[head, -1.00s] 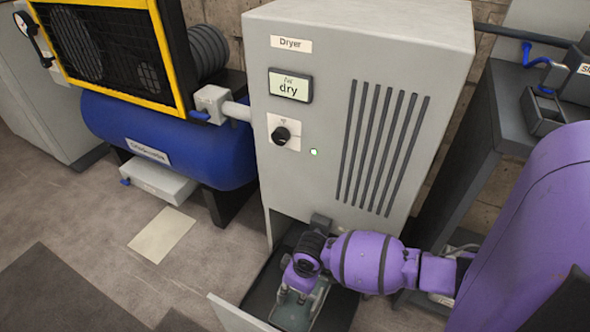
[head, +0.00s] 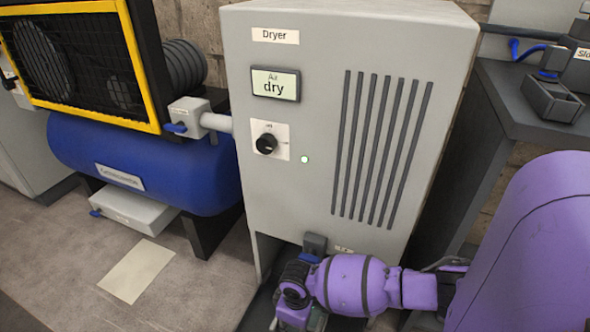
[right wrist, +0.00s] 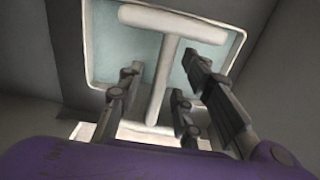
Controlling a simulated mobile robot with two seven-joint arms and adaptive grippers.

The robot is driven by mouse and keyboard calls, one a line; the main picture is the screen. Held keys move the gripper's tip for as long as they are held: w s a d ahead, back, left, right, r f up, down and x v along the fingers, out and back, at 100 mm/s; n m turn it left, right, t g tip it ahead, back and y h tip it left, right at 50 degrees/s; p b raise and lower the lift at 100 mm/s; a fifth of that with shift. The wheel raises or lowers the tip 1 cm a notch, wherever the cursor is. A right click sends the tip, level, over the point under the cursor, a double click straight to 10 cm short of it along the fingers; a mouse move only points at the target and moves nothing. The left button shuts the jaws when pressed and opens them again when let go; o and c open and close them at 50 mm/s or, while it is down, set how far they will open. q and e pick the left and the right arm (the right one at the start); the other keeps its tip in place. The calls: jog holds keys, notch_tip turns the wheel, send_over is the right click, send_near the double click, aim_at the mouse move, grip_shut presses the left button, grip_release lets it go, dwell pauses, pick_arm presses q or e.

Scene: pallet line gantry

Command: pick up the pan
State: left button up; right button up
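The pan (right wrist: 112,52) is a shallow pale-rimmed tray with a greenish floor, seen in the right wrist view. A light T-shaped handle (right wrist: 160,85) spans it. My right gripper (right wrist: 163,64) is open, with its fingers on either side of the handle's long bar and gaps showing between. I cannot tell how deep the fingers reach. In the head view my purple right arm comes in low from the right, and its gripper (head: 297,318) is cut by the bottom edge, at the dryer's lower opening. The pan is mostly out of that view. My left gripper is not in view.
The grey dryer cabinet (head: 310,105) stands over the opening, close to my right arm. A blue tank (head: 140,170) with a yellow-framed fan unit (head: 75,60) stands left. A dark bench (head: 535,125) stands right. The floor at lower left holds a flat pale sheet (head: 137,271).

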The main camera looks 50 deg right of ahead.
jog(key=shift+r, duration=0.15)
jog(key=shift+c, duration=0.5)
grip_shut()
jog(key=shift+w, duration=0.15)
jog(key=shift+r, duration=0.15)
